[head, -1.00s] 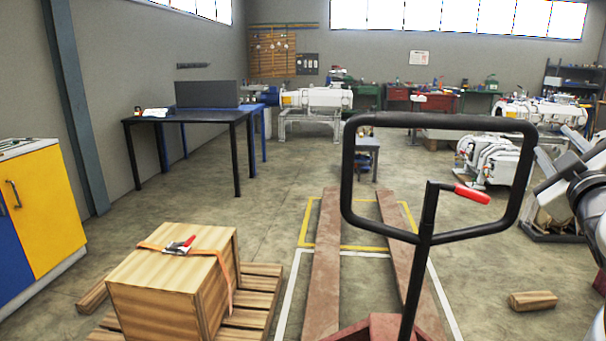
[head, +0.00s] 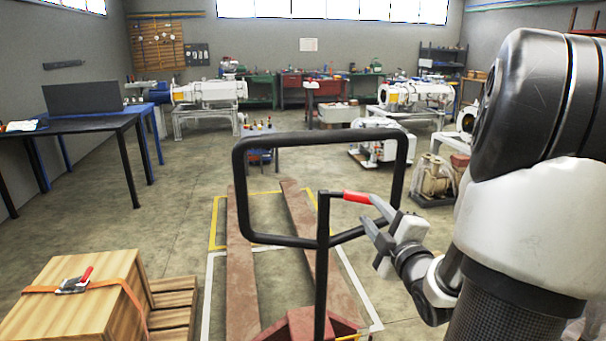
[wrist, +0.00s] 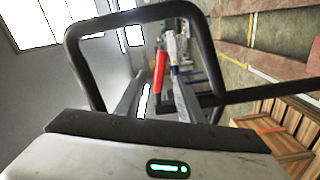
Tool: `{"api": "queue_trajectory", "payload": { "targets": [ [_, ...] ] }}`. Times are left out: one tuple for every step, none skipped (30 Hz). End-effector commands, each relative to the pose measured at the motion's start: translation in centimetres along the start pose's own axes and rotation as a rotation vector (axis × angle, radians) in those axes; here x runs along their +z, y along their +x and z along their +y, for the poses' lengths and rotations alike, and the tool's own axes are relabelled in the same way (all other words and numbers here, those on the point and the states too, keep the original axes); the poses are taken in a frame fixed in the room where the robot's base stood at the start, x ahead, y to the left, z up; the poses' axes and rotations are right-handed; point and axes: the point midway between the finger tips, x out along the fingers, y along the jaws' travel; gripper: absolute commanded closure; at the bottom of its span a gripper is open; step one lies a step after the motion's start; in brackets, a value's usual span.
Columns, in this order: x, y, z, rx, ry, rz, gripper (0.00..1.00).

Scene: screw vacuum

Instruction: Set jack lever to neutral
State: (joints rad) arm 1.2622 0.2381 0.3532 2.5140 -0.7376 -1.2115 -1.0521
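The jack lever (head: 357,197) has a red grip and sticks out to the right from the black post of the pallet jack handle (head: 238,190), inside its loop. My gripper (head: 367,209) is at the right end of the red grip, with its two fingers apart. The handle loop frames the fingers in that view.
The jack's two brown forks (head: 240,270) lie on the floor within white and yellow lines. A strapped wooden crate (head: 80,305) on a pallet stands at the lower left. A small table (head: 262,140) with items stands beyond the handle.

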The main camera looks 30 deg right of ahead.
Motion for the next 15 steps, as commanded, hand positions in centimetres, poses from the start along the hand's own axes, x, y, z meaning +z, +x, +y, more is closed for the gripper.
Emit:
{"api": "queue_trajectory", "payload": {
  "targets": [
    [-0.1,0.9,0.0,-0.002,0.004,0.002,0.66],
    [-0.1,1.6,-0.2,0.001,0.0,0.004,0.66],
    [0.0,2.5,-0.2,0.0,0.0,0.003,0.66],
    [-0.1,3.2,-0.1,0.001,0.001,0.004,0.66],
    [-0.1,3.9,-0.2,0.001,0.002,0.003,0.66],
    [0.0,4.8,-0.2,0.001,0.002,0.003,0.66],
    [0.0,5.4,-0.1,0.001,0.001,0.002,0.66],
    [0.0,6.0,-0.1,0.001,0.002,0.002,0.66],
    [0.0,6.9,-0.1,0.001,0.002,0.002,0.66],
    [0.0,7.5,-0.1,0.001,0.002,0.002,0.66],
    [0.0,8.0,-0.1,0.002,0.002,0.001,0.66],
    [0.0,8.7,-0.1,0.001,0.001,0.002,0.66],
    [-0.1,9.2,-0.1,0.001,0.002,0.002,0.66],
    [0.0,9.7,-0.1,0.001,0.002,0.002,0.66],
    [0.0,10.2,-0.1,0.0,0.002,0.0,0.66]
  ]
}}
